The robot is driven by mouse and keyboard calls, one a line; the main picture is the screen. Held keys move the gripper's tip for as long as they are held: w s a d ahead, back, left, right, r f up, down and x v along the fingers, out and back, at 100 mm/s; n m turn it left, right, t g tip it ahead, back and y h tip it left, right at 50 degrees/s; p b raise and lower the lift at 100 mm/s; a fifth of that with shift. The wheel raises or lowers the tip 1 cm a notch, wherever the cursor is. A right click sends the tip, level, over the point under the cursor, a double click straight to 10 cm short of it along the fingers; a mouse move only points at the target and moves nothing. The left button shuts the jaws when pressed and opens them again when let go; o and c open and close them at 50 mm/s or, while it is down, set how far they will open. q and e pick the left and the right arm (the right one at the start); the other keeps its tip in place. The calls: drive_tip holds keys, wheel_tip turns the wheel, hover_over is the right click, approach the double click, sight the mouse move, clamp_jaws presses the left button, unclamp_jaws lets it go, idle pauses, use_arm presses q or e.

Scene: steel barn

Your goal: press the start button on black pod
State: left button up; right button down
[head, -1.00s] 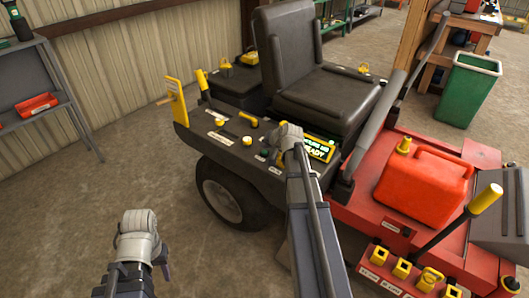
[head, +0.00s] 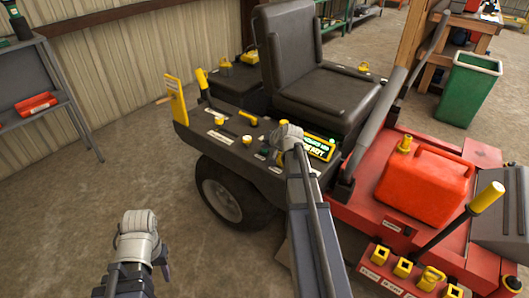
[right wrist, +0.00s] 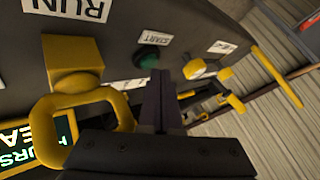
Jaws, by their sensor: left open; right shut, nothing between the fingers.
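The black pod (head: 216,127) is the dark console beside the seat of a red machine. In the right wrist view, a dark green round button (right wrist: 147,57) sits on it by a START label (right wrist: 155,40). My right gripper (right wrist: 160,74) is shut and empty, its fingertips just below and right of the button in that picture. I cannot tell whether they touch it. In the head view my right wrist is over the pod and hides its fingertips. My left gripper (head: 164,269) is open and low over the floor, away from the pod.
A yellow loop handle (right wrist: 75,105) by a RUN label is close to my right gripper. A yellow knob (right wrist: 194,69) is on its other side. A lit display (head: 319,147) is right of my wrist. A red fuel can (head: 423,187) stands further right.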

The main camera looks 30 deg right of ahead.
sight(265, 152)
drive_tip(key=shift+s+a+f+b, duration=0.1)
drive_tip(key=shift+s+f+b, duration=0.05)
drive_tip(key=shift+f+b, duration=0.5)
idle(1.2)
drive_tip(key=shift+r, duration=0.2)
drive_tip(key=shift+w+d+r+p, duration=0.25)
drive_tip(key=shift+r+p, duration=0.35)
drive_tip(key=shift+p, duration=0.25)
wheel_tip(265, 152, up, 5)
drive_tip(key=p, duration=0.5)
drive_tip(key=shift+r, duration=0.15)
drive_tip(key=shift+a, duration=0.1)
